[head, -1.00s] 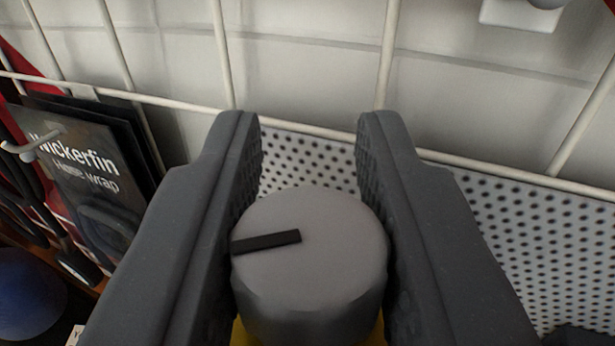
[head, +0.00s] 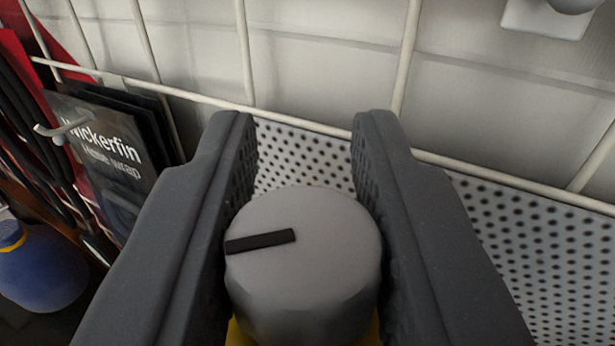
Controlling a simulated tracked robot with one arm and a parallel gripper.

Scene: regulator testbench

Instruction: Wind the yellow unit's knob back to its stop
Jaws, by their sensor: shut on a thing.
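The grey round knob (head: 305,262) sits between the two dark fingers of my gripper (head: 303,215) in the head view. A black pointer bar (head: 260,241) on its top face runs from near the centre to the left edge. The fingers are shut on the knob's sides, with their tips reaching past it. A little of the yellow unit (head: 238,335) shows below the knob. The rest of the unit is hidden by the knob and fingers.
A perforated grey panel (head: 525,235) lies behind and to the right. A white wire grid (head: 330,70) stands at the back. A black "Wickerfin" package (head: 105,145) hangs at left, above a blue bottle (head: 40,270). A white fitting (head: 545,18) is at top right.

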